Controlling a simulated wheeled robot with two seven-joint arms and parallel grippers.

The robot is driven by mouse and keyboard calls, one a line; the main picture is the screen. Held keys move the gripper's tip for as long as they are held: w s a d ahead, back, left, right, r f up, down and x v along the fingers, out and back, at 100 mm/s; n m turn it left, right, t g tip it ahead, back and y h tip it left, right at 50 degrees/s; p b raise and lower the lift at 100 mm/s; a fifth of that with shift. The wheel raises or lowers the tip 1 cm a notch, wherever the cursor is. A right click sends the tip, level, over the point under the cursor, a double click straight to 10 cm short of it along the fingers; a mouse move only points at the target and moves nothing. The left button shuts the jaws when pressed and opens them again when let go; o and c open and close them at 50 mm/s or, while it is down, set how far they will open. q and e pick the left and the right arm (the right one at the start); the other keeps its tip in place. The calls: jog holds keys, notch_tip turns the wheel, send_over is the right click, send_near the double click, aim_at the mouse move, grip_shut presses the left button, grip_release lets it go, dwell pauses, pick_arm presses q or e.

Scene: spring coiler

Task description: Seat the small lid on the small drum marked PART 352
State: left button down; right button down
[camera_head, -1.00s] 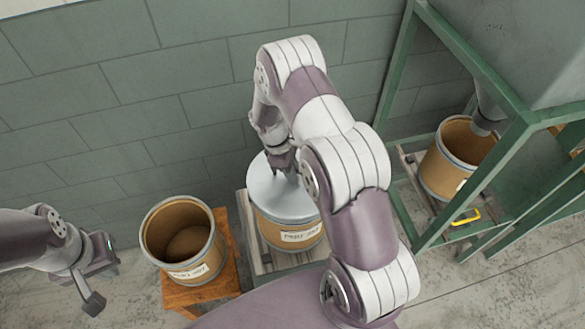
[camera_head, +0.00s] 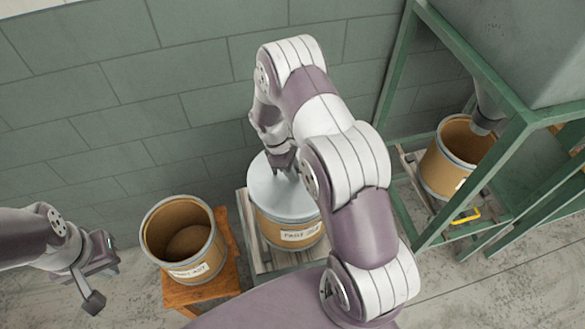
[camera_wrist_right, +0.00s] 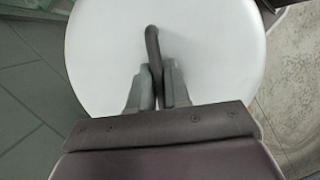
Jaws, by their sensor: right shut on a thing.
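A round pale grey lid (camera_head: 262,191) lies over the top of the middle brown drum (camera_head: 277,229), whose label begins "PART 3"; the rest is too blurred to read. It covers the drum's opening, and I cannot tell whether its rim is fully down all round. My right gripper (camera_head: 284,167) is at the lid's centre. In the right wrist view, the gripper (camera_wrist_right: 157,85) is shut on the dark upright handle (camera_wrist_right: 153,45) of the lid (camera_wrist_right: 215,50). My left gripper (camera_head: 97,275) is open and empty, left of the open drum.
An open, empty-looking brown drum (camera_head: 165,222) with a blurred label stands on an orange wooden stand (camera_head: 222,284). The middle drum is on a grey pallet (camera_head: 258,264). Another drum (camera_head: 441,165) stands under a spout inside a green frame (camera_head: 397,75). A wall is behind.

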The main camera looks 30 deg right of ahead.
jog(key=shift+c, duration=2.3)
grip_release()
notch_tip(320, 180, up, 12)
jog(key=p, duration=0.9)
